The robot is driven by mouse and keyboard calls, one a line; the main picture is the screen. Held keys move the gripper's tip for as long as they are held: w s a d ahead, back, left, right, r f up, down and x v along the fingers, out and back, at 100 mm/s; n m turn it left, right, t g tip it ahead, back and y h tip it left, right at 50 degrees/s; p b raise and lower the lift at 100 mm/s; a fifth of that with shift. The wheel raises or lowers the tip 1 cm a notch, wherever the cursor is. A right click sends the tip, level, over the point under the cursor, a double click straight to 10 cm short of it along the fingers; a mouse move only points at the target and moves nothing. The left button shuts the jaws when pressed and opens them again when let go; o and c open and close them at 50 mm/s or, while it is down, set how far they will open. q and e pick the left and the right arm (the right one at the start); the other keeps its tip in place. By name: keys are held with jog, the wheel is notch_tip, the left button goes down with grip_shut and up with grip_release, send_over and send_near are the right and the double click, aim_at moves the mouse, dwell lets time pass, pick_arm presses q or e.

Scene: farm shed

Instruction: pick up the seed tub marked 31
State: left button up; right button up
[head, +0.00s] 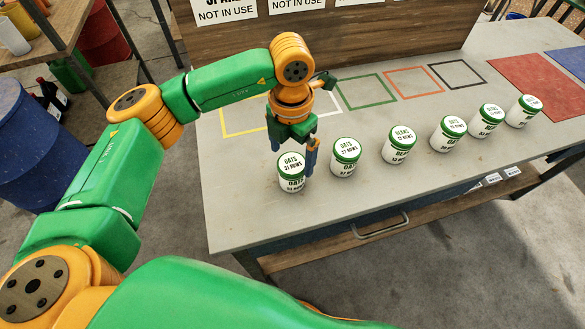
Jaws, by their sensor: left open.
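A row of white seed tubs with green-rimmed lids stands on the grey table (235,210). The leftmost tub (291,183) is upright, and its small label appears to read OATS 31 ROWS. My left gripper (293,153) points down at this tub with its jaws open. One finger is behind the lid's left side, and the other is at its right edge. Whether a finger touches the tub cannot be told. The second tub (344,166) seems to read OATS 37 ROWS. My right gripper is not in view.
More tubs continue to the right, starting with a BEANS tub (397,155). Behind them are yellow, white, green (364,105), red and black outlined squares. A wooden board with NOT IN USE signs (227,14) stands at the back. A blue barrel (30,150) stands left.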

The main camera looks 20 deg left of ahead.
aim_at(292, 163)
pick_arm(q)
jog(key=shift+s+f+p, duration=0.2)
jog(key=shift+f+p, duration=0.1)
jog(key=shift+f, duration=0.05)
notch_tip(292, 163, down, 3)
jog(key=shift+d+p, duration=0.1)
jog(key=shift+p, duration=0.95)
notch_tip(292, 163, down, 3)
jog(key=shift+w+f, duration=0.1)
jog(key=c, duration=1.4)
